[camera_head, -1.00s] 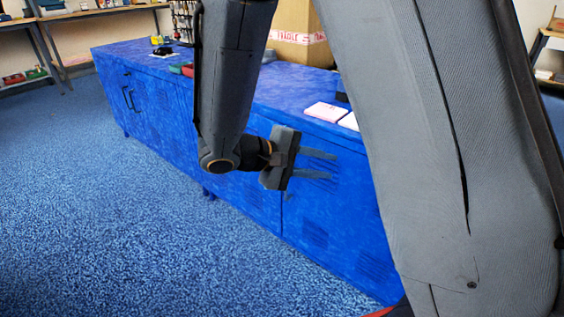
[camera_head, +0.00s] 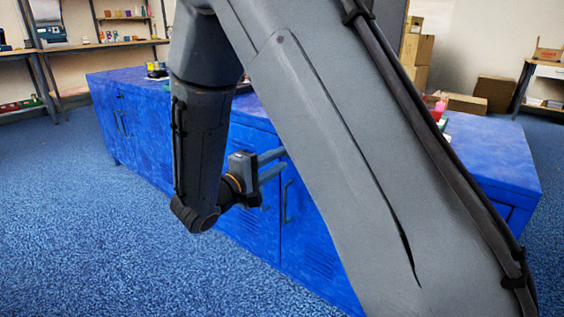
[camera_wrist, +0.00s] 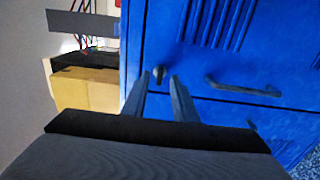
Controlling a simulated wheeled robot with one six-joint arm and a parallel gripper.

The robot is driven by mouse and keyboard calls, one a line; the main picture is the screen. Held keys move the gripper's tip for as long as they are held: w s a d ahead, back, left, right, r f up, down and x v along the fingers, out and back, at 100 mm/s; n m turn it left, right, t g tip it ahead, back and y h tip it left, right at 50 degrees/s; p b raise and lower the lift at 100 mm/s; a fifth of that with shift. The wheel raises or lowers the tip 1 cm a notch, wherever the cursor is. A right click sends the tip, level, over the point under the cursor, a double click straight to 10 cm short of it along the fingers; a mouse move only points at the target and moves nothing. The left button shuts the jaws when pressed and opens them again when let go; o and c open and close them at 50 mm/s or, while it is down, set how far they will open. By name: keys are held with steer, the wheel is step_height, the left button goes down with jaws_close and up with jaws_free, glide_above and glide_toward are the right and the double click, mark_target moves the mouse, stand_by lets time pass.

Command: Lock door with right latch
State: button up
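The blue cabinet (camera_head: 310,243) has louvred doors with vertical handles. In the wrist view a blue door (camera_wrist: 205,60) fills much of the picture, with a handle (camera_wrist: 243,90) right of my fingers. My gripper (camera_head: 284,160) points at the door front, above a door handle (camera_head: 288,202). Its two fingers are apart and nothing is held between them, as the wrist view also shows (camera_wrist: 159,78). I cannot tell whether the fingertips touch the door or the knob.
The cabinet top (camera_head: 480,150) carries small items, partly hidden by my arm. Cartons (camera_head: 494,94) stand at the back right, and shelves (camera_head: 110,45) line the back left wall. Blue carpet (camera_head: 90,240) at the left is clear.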

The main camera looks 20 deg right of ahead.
steer(key=shift+x, duration=1.15)
jaws_close()
